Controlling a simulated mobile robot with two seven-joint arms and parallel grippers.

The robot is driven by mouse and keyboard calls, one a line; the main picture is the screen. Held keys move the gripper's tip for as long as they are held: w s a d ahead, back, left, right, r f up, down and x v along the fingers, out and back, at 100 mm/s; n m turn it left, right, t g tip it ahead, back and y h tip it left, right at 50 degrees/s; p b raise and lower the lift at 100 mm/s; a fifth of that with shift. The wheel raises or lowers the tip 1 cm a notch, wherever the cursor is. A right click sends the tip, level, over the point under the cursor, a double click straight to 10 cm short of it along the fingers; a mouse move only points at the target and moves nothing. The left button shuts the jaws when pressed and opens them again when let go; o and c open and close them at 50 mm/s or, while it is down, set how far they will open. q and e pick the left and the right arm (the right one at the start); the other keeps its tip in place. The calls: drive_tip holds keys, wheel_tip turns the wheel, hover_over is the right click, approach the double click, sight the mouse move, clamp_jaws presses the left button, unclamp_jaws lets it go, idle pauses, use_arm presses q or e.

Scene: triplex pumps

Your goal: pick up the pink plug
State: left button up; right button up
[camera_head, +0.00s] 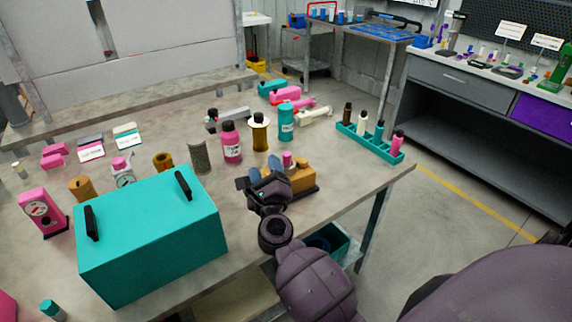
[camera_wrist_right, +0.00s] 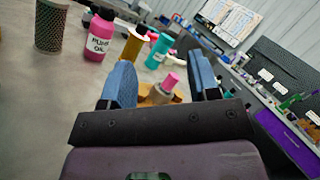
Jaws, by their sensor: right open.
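The pink plug (camera_head: 287,158) stands upright on an orange-brown block (camera_head: 302,178) near the table's front right edge. In the right wrist view the pink plug (camera_wrist_right: 170,82) shows between and beyond the two fingers, with a paler part below it. My right gripper (camera_head: 266,168) is open, its blue fingers just left of the plug in the head view. In the wrist view the gripper (camera_wrist_right: 162,80) has clear space between its fingers and holds nothing. The gripper body hides part of the block. My left gripper is not in view.
A large teal box (camera_head: 150,240) with black handles stands left of my right arm. Behind the gripper are a pink oil bottle (camera_head: 231,145), an amber bottle (camera_head: 259,135) and a teal bottle (camera_head: 286,122). A teal rack (camera_head: 372,143) of small bottles lies to the right.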

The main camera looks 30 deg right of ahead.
sight(287, 158)
drive_tip(key=d+f+m+g, duration=0.1)
drive_tip(key=d+m, duration=0.1)
drive_tip(key=m, duration=0.1)
drive_tip(key=w+d+f+m+g+h, duration=0.1)
drive_tip(key=d+f+m+g, duration=0.1)
drive_tip(key=m, duration=0.2)
drive_tip(key=w+d+f+m+g+h, duration=0.1)
drive_tip(key=d+f+m+g, duration=0.1)
drive_tip(key=d+m, duration=0.1)
drive_tip(key=shift+w+m, duration=0.2)
drive_tip(key=shift+m, duration=0.5)
drive_tip(key=shift+w+d+r, duration=0.15)
drive_tip(key=shift+w+d, duration=0.4)
drive_tip(key=shift+d, duration=0.05)
drive_tip(key=shift+x, duration=2.15)
drive_tip(key=shift+s+r, duration=0.1)
drive_tip(key=c, duration=1)
drive_tip(key=shift+r, duration=0.1)
